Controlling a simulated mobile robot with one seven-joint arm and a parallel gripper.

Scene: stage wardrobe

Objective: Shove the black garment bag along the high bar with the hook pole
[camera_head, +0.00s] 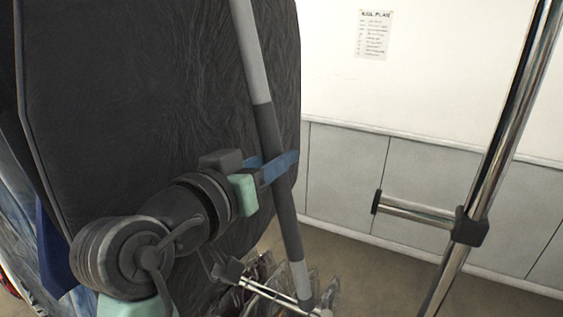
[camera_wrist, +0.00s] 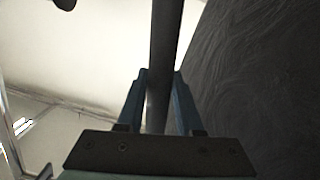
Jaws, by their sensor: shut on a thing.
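The black garment bag (camera_head: 150,100) fills the left half of the head view, and its dark side shows at the right of the wrist view (camera_wrist: 262,85). My gripper (camera_head: 280,168) is in front of the bag. Its blue fingers are shut on the hook pole (camera_head: 257,75), around its dark grip section. The pole stands nearly upright with a slight tilt, light grey above and dark at the grip. In the wrist view the pole (camera_wrist: 163,45) runs up between the two fingers. The pole's upper end and the high bar are out of view.
A chrome upright (camera_head: 497,150) with a short side bar (camera_head: 415,211) and black joint stands at the right. A white wall with a paper list (camera_head: 373,34) is behind. Several clear and dark items (camera_head: 300,280) lie low behind the pole. Blue garments hang at far left.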

